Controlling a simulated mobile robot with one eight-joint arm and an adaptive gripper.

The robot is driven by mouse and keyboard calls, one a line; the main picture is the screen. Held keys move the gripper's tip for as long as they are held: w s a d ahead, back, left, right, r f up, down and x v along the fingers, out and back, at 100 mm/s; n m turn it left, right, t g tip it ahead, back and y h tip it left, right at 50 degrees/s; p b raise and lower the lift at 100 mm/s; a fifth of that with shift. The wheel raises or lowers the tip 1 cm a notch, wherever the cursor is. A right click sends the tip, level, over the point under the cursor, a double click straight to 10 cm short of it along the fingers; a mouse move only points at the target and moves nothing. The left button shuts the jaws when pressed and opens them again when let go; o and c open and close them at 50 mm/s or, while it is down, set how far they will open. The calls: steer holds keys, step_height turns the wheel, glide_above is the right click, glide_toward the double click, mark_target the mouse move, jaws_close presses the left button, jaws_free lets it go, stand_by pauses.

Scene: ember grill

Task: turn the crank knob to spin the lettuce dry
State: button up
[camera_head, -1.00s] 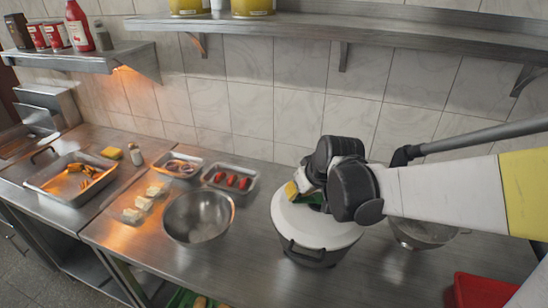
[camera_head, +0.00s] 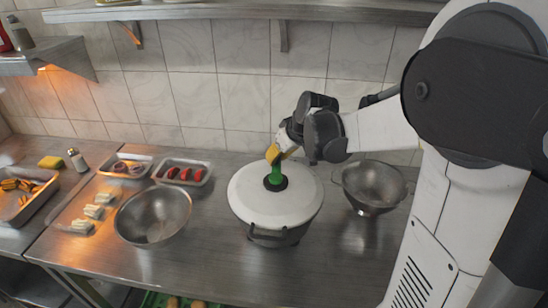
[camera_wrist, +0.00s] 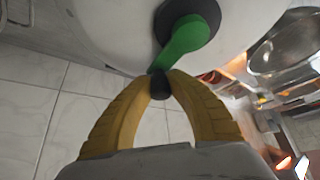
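The salad spinner has a round white lid (camera_head: 250,203) on a dark grey body (camera_head: 278,237) and stands on the steel counter. A green crank arm (camera_head: 276,175) rises from the black hub at the lid's middle; it also shows in the wrist view (camera_wrist: 188,40). The black crank knob (camera_wrist: 160,86) sits between the yellow fingertips of my gripper (camera_wrist: 160,78), which close on it from both sides. In the head view, my gripper (camera_head: 274,153) is at the crank's far end, behind the hub. The lettuce is not visible inside the spinner.
A steel bowl (camera_head: 152,216) stands left of the spinner and a colander (camera_head: 372,186) right of it. Small trays of onion (camera_head: 125,167) and tomato (camera_head: 183,172) lie behind the bowl. The tiled wall and a shelf (camera_head: 230,12) bound the back.

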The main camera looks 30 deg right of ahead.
steer(key=o, duration=0.5)
steer(key=shift+r, duration=0.1)
steer(key=v, duration=1.2)
steer(key=m+b, duration=0.1)
steer(key=b, duration=0.3)
glide_above(271, 238)
steer(key=w+d, duration=0.4)
steer(key=w, duration=0.1)
steer(key=shift+h, duration=0.4)
step_height(271, 238, down, 7)
steer(key=shift+s+a+r, duration=0.1)
steer(key=shift+a+r, duration=0.05)
steer(key=shift+r, duration=0.1)
steer(key=shift+m+t, duration=0.3)
steer(key=shift+m, duration=0.3)
steer(key=s+a+f+b, duration=0.1)
steer(key=s+f, duration=0.1)
steer(key=s+a+f, duration=0.1)
steer(key=s+f, duration=0.1)
steer(key=s+a+f+b, duration=0.1)
steer(key=s+f, duration=0.1)
steer(key=s, duration=0.1)
steer(key=shift+a+f+b, duration=0.15)
steer(key=shift+a+b, duration=0.15)
steer(key=shift+a, duration=0.05)
